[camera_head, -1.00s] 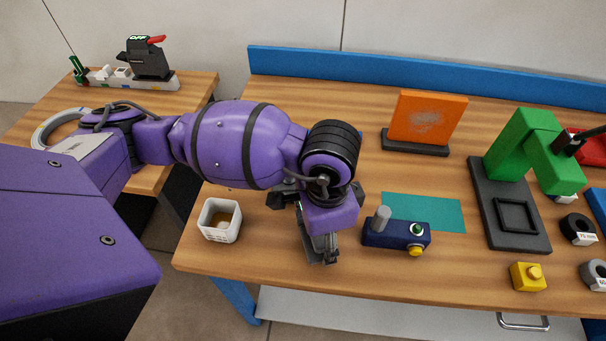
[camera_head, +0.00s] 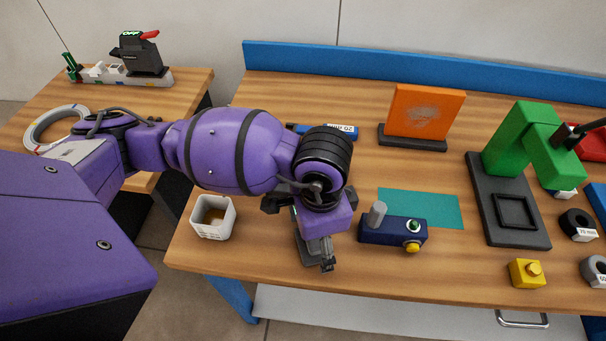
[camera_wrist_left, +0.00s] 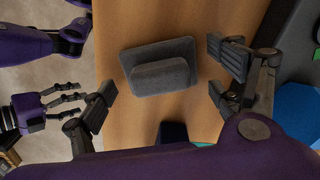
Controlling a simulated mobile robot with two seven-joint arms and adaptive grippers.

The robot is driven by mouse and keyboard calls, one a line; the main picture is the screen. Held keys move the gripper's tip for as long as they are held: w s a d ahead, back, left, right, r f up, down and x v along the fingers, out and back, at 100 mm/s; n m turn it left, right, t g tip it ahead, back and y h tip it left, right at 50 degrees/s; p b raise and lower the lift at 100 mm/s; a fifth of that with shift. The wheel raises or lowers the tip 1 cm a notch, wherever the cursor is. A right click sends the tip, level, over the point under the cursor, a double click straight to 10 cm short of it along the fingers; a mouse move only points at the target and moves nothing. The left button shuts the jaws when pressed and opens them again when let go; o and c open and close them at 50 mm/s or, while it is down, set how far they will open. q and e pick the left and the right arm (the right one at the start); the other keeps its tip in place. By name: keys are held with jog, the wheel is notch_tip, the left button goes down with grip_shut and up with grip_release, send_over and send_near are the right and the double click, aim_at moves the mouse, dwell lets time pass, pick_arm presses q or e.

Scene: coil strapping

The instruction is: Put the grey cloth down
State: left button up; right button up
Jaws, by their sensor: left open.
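The grey cloth (camera_wrist_left: 160,67) shows in the left wrist view as a dark grey flat pad with a raised ridge, lying on the wooden table (camera_wrist_left: 125,115). My left gripper (camera_wrist_left: 163,85) is open, with its fingers spread on either side of the cloth and apart from it. In the head view my left gripper (camera_head: 320,258) points down near the front edge of the table and hides most of the cloth. My right gripper does not show in the head view.
A navy device (camera_head: 393,229) with a green and a yellow button stands just right of the gripper, by a teal mat (camera_head: 440,209). A white cup (camera_head: 212,218) stands to the left. An orange panel (camera_head: 425,112) and a green press (camera_head: 535,142) stand further off.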

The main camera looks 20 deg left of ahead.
pick_arm(q)
jog(key=shift+w+r, duration=0.1)
jog(key=shift+r, duration=0.3)
notch_tip(320, 180, up, 12)
jog(key=shift+f, duration=0.15)
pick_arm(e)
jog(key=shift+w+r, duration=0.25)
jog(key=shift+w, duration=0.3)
pick_arm(q)
jog(key=shift+s+f, duration=0.15)
jog(key=shift+s, duration=0.05)
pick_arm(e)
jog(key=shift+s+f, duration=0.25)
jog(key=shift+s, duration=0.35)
